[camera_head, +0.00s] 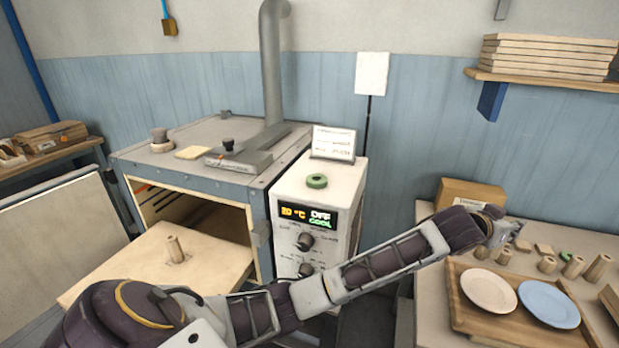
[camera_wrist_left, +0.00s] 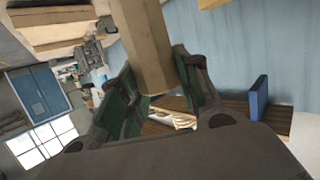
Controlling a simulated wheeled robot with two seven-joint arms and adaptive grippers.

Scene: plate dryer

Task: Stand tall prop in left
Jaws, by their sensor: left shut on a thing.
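My left gripper (camera_head: 502,235) is above the right-hand table, beyond the tray of plates. In the left wrist view, the gripper's green-padded fingers (camera_wrist_left: 152,92) are shut on a tan, flat-sided tall prop (camera_wrist_left: 145,40). Its upper end runs out of that picture. In the head view the held prop is hard to make out behind the gripper. Another tan prop (camera_head: 175,248) stands upright on the pulled-out wooden board (camera_head: 110,268) in front of the open dryer (camera_head: 190,180). My right gripper does not show.
Several short wooden props (camera_head: 573,266) stand on the right table. A wooden tray (camera_head: 475,325) there holds a cream plate (camera_head: 488,291) and a blue plate (camera_head: 548,303). A cardboard box (camera_head: 468,194) stands behind. The control box (camera_head: 290,205) stands right of the dryer opening.

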